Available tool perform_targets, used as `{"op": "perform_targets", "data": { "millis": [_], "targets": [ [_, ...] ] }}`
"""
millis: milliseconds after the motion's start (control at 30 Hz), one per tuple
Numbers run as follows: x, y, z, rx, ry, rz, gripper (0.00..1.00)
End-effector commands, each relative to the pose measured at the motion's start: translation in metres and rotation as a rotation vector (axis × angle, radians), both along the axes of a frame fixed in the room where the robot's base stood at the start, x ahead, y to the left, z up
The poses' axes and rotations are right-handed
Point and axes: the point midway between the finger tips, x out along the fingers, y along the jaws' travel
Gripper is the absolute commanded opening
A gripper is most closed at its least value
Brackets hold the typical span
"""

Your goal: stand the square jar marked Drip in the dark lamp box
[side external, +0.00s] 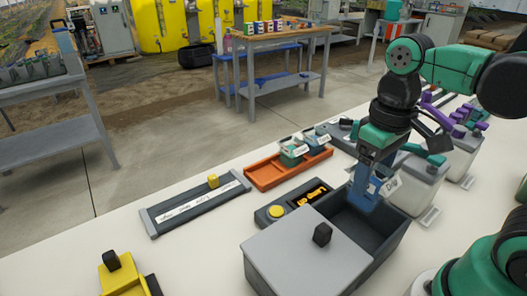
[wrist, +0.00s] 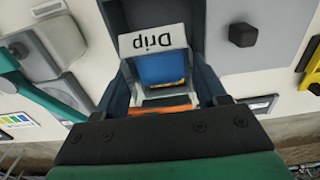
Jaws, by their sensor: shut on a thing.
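My gripper (side external: 366,180) is shut on the square jar marked Drip (side external: 360,196). The jar looks blue, with a white label; in the wrist view its label (wrist: 159,41) reads Drip upside down, between the two dark fingers. The dark lamp box (side external: 398,240) is below, with a grey lid (side external: 300,258) and black knob covering its near left part and its far right part open. The jar is over this opening, roughly upright, its lower end against the dark interior. I cannot tell whether it touches the box floor. The lid also shows in the wrist view (wrist: 240,60).
An orange tray (side external: 262,178) with small labelled jars stands behind the box. A dark holder with a yellow button (side external: 277,211) lies just left of the box. A long grey tray (side external: 195,204) is farther left. Large pale containers (side external: 415,185) stand close at right.

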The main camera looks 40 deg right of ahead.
Motion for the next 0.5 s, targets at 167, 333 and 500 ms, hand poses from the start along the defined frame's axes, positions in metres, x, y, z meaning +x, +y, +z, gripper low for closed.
{"op": "perform_targets", "data": {
  "millis": [167, 333, 500],
  "targets": [
    [0.0, 0.0, -0.015, 0.0, 0.0, 0.0, 0.08],
    [0.001, 0.0, -0.033, 0.0, 0.0, 0.0, 0.08],
    [0.0, 0.0, -0.052, 0.0, 0.0, 0.0, 0.08]
  ]
}}
